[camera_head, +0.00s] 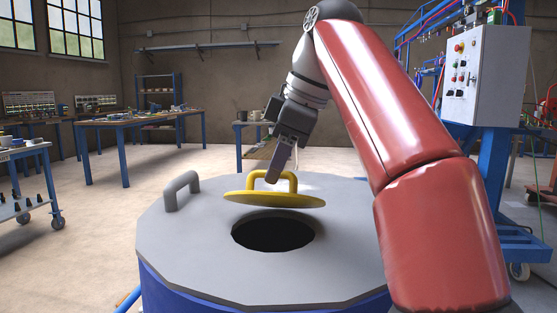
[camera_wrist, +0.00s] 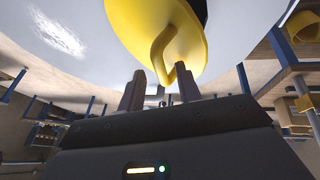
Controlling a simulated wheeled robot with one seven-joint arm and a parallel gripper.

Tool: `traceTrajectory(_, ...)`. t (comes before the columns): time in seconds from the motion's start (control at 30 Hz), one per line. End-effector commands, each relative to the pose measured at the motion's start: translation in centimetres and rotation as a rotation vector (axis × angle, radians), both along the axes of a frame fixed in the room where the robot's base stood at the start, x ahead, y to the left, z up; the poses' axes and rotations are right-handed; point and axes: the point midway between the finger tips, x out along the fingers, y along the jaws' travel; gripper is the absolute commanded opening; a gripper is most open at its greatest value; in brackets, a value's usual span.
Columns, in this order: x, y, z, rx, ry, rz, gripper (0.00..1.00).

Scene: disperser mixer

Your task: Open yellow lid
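The yellow lid (camera_head: 274,200) is raised above the round dark opening (camera_head: 273,233) in the grey top of the drum (camera_head: 190,245), slightly tilted. Its yellow handle (camera_head: 291,183) sticks up from it. My gripper (camera_head: 274,175) comes down from above, its fingertips at the handle's left part. In the wrist view, the lid (camera_wrist: 160,25) fills the upper middle and its handle (camera_wrist: 158,55) reaches down between my fingers (camera_wrist: 160,90). The fingers stand apart, with a visible gap beside the handle, which is close to the right finger. Contact with that finger cannot be told.
A grey handle (camera_head: 181,190) stands on the drum top at left. A control cabinet (camera_head: 484,78) on a blue frame is at right. A blue workbench (camera_head: 135,121) and a wheeled cart (camera_head: 28,180) stand at left. The floor between them and the drum is mostly clear.

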Motion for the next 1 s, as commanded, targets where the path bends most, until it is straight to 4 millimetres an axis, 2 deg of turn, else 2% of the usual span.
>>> traceTrajectory(0.43, -0.2, -0.5, 1.1, 0.000, -0.002, -0.001, 0.34)
traceTrajectory(1.0, -6.1, -9.4, 1.2, 0.000, 0.001, -0.004, 0.34)
